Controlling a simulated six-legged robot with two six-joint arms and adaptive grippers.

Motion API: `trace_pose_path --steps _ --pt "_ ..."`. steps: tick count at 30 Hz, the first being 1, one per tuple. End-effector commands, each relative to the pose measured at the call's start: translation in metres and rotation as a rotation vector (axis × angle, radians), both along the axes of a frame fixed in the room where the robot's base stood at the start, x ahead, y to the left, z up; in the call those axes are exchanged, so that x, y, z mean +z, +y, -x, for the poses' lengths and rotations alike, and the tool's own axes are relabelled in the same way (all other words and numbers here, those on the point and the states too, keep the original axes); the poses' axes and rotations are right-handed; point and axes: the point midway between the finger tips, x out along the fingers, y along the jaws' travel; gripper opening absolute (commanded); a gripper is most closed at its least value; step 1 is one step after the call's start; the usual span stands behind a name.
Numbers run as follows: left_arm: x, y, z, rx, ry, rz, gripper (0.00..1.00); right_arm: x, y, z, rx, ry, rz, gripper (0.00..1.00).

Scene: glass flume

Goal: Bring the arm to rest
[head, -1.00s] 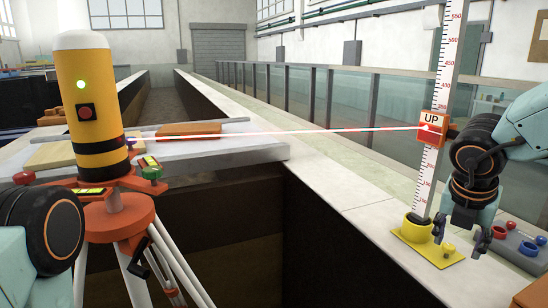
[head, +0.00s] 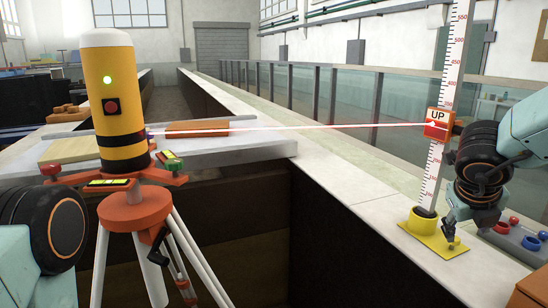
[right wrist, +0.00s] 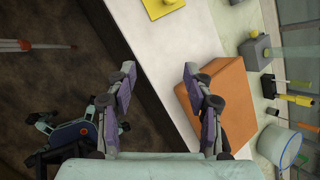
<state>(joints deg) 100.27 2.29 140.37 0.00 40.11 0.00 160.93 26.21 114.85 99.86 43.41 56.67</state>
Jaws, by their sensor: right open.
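My right gripper (head: 464,238) hangs open, pointing down, at the right beside the foot of the measuring staff (head: 446,90). In the right wrist view its two fingers (right wrist: 159,74) stand apart with nothing between them. The dark floor and the white wall top lie below them. My left arm's dark joint (head: 48,228) shows at the left edge of the head view; its gripper is outside the picture.
A yellow laser level (head: 114,90) stands on an orange-topped tripod (head: 135,208). Its red beam meets the orange UP block (head: 438,124) on the staff. The staff stands in a yellow base (head: 424,222). An orange box (right wrist: 225,100) lies close to the right gripper's fingers.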

Motion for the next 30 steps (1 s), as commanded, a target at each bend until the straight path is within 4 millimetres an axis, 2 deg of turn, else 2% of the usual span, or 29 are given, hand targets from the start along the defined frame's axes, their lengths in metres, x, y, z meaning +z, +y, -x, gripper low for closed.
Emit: trace_pose_path --steps 4,8,11,17,21,23,26,30 --pt "-0.003 0.0 0.0 0.0 0.0 0.0 0.0 -0.01 -0.002 -0.006 0.326 0.111 0.232 0.52" --pt "-0.009 0.0 0.0 0.0 0.0 0.0 0.0 -0.037 0.006 -0.01 0.684 0.268 0.473 0.52" --pt "-0.015 0.0 0.0 0.0 0.0 0.0 0.0 -0.067 0.018 -0.011 0.971 0.399 0.644 0.52" --pt "-0.029 0.0 0.0 0.0 0.0 0.0 0.0 -0.151 0.062 0.007 1.583 0.642 0.924 0.52" --pt "-0.04 0.0 0.0 0.0 0.0 0.0 0.0 -0.224 0.101 0.043 2.038 0.753 1.05 0.52" --pt "-0.044 0.0 0.0 0.0 0.0 0.0 0.0 -0.253 0.117 0.063 2.215 0.773 1.076 0.52" --pt "-0.051 0.0 0.0 0.0 0.0 0.0 0.0 -0.297 0.142 0.104 2.486 0.771 1.087 0.52" --pt "-0.062 0.0 0.0 0.0 0.0 0.0 0.0 -0.352 0.17 0.172 2.803 0.716 1.015 0.52"
